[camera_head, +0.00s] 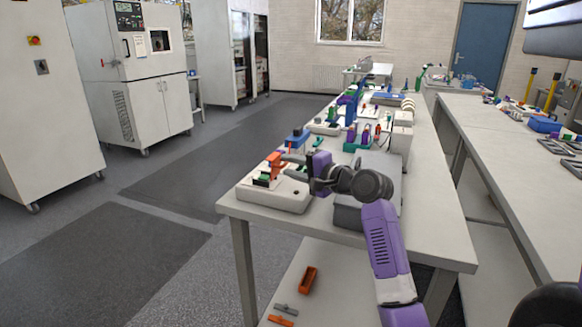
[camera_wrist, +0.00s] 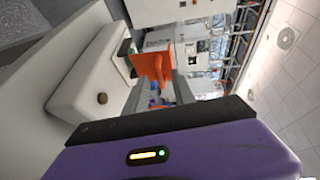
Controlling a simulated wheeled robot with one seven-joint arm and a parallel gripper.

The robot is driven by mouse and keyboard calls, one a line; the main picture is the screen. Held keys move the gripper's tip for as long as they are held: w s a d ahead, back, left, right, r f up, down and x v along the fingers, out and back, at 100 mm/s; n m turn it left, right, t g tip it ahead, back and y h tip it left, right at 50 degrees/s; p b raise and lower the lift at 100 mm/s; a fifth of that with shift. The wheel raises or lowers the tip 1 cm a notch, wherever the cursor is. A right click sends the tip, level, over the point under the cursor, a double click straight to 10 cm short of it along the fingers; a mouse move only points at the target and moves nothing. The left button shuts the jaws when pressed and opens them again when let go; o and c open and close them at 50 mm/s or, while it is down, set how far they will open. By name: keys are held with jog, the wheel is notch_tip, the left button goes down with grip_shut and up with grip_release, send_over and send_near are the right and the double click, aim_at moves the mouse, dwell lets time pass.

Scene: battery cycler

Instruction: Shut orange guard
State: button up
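The orange guard (camera_head: 274,160) stands raised on top of a white, rounded battery cycler unit (camera_head: 270,197) at the near left corner of the bench. In the wrist view the guard (camera_wrist: 156,63) is an orange panel just beyond my fingertips, and the unit (camera_wrist: 88,72) lies to the left. My gripper (camera_head: 289,166) is beside the guard, on its right, above the unit. Its two grey fingers are apart with nothing held between them; they also show in the wrist view (camera_wrist: 161,82). I cannot tell whether a finger touches the guard.
A grey box (camera_head: 366,207) stands on the bench (camera_head: 432,225) right of the unit. Several small devices crowd the bench behind. An orange bin (camera_head: 308,280) lies on the lower shelf. A second bench (camera_head: 490,135) is at the right. The floor at the left is free.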

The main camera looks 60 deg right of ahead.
jog(key=shift+c, duration=0.4)
grip_shut()
jog(key=shift+r, duration=0.1)
